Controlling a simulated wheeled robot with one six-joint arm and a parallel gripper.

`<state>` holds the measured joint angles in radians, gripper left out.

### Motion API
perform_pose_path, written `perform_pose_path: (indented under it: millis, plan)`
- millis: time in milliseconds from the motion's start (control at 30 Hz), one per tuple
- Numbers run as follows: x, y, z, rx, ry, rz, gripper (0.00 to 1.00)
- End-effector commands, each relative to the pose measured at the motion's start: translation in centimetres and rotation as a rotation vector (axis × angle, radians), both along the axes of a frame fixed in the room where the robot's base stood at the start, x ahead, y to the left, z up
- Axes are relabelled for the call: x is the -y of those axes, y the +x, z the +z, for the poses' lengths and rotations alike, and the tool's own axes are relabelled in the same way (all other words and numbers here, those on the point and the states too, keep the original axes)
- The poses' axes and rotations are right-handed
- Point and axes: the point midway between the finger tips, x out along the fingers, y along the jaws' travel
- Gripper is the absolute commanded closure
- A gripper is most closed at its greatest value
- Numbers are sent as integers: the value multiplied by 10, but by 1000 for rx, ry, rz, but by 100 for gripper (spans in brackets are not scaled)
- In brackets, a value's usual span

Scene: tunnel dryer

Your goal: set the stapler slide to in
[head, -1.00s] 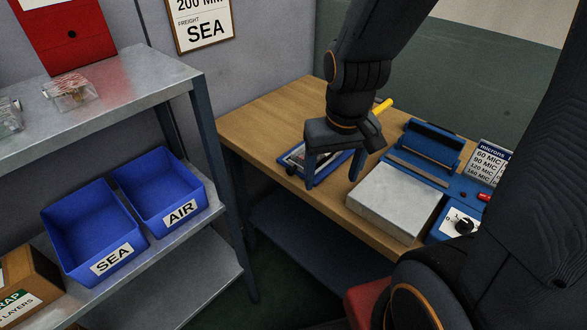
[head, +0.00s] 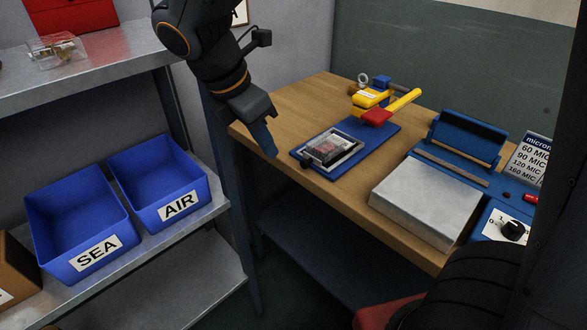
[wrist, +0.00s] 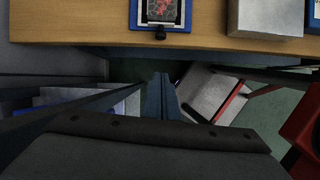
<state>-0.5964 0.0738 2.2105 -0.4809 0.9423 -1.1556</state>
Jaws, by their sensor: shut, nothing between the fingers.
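The stapler (head: 370,98) is a yellow and red press with a yellow lever, at the back of a blue base board (head: 376,138) on the wooden bench. Its slide (head: 332,148), a framed tray holding a clear pack with a dark red item, sits at the front of the board, apart from the stapler head. A dark knob (head: 305,162) is at its front edge; it also shows in the wrist view (wrist: 160,36). My gripper (head: 271,151) is shut and empty, pointing down left of the board, near the bench's front edge. It touches neither slide nor knob.
Right of the board stand a pale block (head: 425,199) and a blue sealer (head: 461,140) with a dial. At left, a metal shelf holds blue bins marked SEA (head: 95,253) and AIR (head: 180,206). Bare bench top lies around the board's back left.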

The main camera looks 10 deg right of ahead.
Motion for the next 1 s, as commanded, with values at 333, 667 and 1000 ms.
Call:
perform_pose_path:
  millis: [333, 667, 1000]
  plan:
    - [5, 7, -25, -11, -26, 55, 100]
    - [27, 20, -85, -11, -25, 53, 100]
    - [59, 40, -88, -8, -22, 53, 100]
